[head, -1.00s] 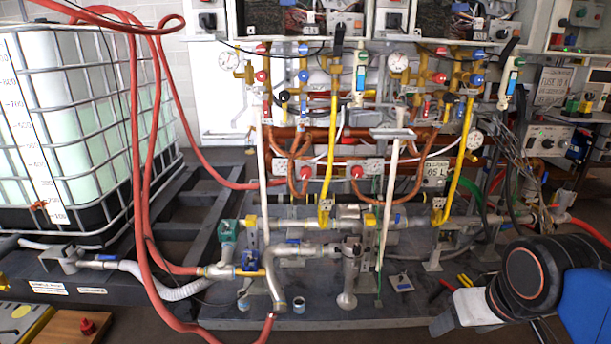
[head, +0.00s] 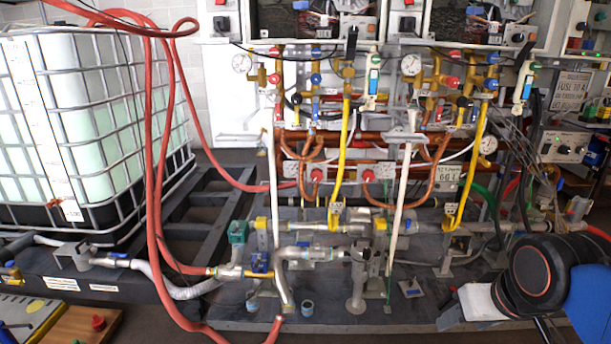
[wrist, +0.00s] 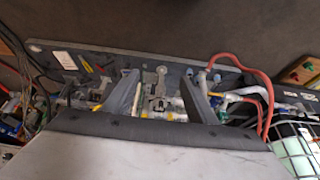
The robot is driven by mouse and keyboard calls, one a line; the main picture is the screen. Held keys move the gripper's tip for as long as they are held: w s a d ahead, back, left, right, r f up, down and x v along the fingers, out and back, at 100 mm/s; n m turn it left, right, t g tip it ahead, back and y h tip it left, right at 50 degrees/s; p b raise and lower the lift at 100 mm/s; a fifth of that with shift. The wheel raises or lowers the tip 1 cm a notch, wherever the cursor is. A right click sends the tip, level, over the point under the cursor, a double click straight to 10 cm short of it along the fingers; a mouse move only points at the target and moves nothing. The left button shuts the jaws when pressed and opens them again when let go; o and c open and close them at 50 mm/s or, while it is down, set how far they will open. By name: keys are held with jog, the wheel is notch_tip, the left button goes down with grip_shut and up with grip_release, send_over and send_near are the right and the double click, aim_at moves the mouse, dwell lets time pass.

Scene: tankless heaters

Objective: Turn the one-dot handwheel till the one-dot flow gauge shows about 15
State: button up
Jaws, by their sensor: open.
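Small red handwheels (head: 317,174) (head: 367,175) sit low among the copper pipes. More red (head: 274,78) and blue (head: 315,79) knobs sit higher up. I cannot tell which handwheel has one dot. My gripper (wrist: 160,97) shows in the wrist view with its two grey fingers wide apart and nothing held. It points toward the grey floor plate and its pipes.
A caged white tank (head: 75,130) stands at left. Red hoses (head: 157,180) hang in front of it. Grey and yellow pipes and upright white pipes (head: 406,190) stand before the heaters. A yellow-edged case and a wooden board with a red knob (head: 98,322) lie lower left.

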jog(key=w+a+r+t+y, duration=0.15)
jog(key=w+a, duration=0.35)
jog(key=w, duration=0.8)
jog(key=w+a+r+t, duration=0.1)
jog(key=w+a+t, duration=0.25)
jog(key=w, duration=0.85)
jog(key=w+a+r+t+y, duration=0.15)
jog(key=w+a, duration=0.45)
jog(key=w, duration=0.7)
jog(key=m+t+h, duration=0.1)
jog(key=t+h, duration=0.2)
jog(key=t, duration=0.3)
send_near(317, 177)
jog(key=w, duration=0.8)
jog(key=shift+w+a+f, duration=0.1)
jog(key=shift+w+f, duration=0.1)
jog(key=shift+w, duration=0.1)
jog(key=c, duration=0.8)
